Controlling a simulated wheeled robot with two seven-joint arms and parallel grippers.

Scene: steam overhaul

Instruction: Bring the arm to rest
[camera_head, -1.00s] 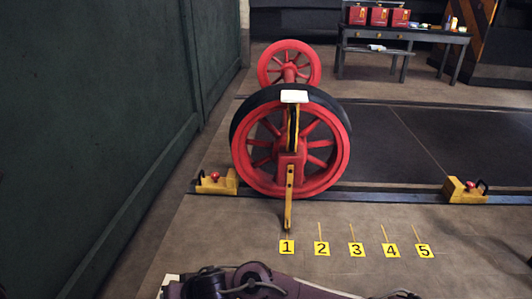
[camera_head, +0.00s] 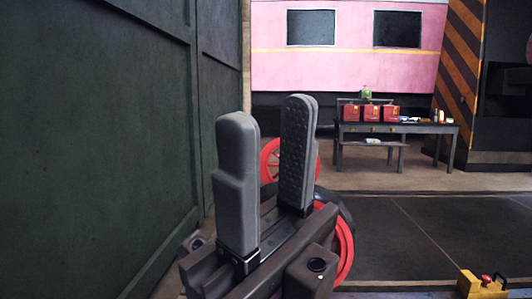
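My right gripper (camera_head: 268,150) stands large in the foreground, its two grey fingers pointing up. The fingers are apart with nothing between them. Its dark body hides most of the red wheelset (camera_head: 345,250), of which the near wheel's right rim and part of the far wheel show behind it. My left gripper is not in view.
A dark green wall (camera_head: 90,140) rises close on the left. A workbench (camera_head: 425,129) with red boxes (camera_head: 368,113) stands at the back, before a pink carriage (camera_head: 350,60). A yellow chock-like block (camera_head: 480,286) sits lower right. The dark floor panel (camera_head: 430,225) is clear.

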